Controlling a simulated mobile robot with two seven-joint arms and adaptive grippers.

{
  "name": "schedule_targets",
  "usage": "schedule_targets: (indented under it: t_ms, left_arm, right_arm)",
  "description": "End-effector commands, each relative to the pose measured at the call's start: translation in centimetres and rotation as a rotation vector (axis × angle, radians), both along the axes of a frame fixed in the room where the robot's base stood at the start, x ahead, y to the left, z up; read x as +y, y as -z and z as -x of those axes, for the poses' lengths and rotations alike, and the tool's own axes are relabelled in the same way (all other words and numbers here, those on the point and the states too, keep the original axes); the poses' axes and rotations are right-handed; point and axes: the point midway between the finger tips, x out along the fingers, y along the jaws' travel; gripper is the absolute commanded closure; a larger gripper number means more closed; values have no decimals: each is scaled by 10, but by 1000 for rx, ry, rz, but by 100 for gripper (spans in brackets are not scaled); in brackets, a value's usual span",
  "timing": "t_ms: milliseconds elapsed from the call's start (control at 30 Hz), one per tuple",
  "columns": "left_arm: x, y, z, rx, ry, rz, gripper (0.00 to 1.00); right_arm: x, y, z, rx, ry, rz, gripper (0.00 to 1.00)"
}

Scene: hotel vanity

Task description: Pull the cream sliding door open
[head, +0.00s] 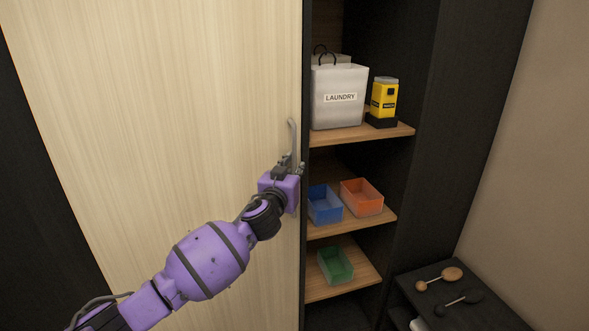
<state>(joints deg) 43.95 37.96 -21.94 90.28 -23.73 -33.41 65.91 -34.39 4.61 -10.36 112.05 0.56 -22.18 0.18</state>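The cream sliding door (160,110) with a fine wood grain fills the left half of the head view. Its right edge stands beside an open part of the closet with shelves. A grey curved handle (292,132) is fixed near that right edge; its upper part shows. My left gripper (290,168) is at the handle's lower part, with its purple wrist just below. The fingers are small and partly hidden by the wrist, so I cannot tell whether they are closed around the handle. My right gripper is out of view.
Wooden shelves (365,134) right of the door hold a white laundry bag (338,112), a yellow-and-black device (384,97), a blue bin (324,207), an orange bin (362,198) and a green bin (335,266). A dark low surface (485,314) with small wooden and black items stands lower right.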

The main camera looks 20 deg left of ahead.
Motion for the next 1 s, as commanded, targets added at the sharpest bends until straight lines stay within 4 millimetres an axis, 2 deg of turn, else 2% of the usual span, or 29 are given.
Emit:
schedule_targets:
  t_ms: [267, 433, 1000]
  left_arm:
    - [0, 0, -3, 0, 1, -1, 82]
    - [0, 0, -2, 0, 0, 0, 100]
    - [1, 2, -8, 2, -1, 0, 100]
  right_arm:
    - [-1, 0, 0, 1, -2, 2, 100]
    - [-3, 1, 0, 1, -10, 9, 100]
    - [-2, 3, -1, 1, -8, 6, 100]
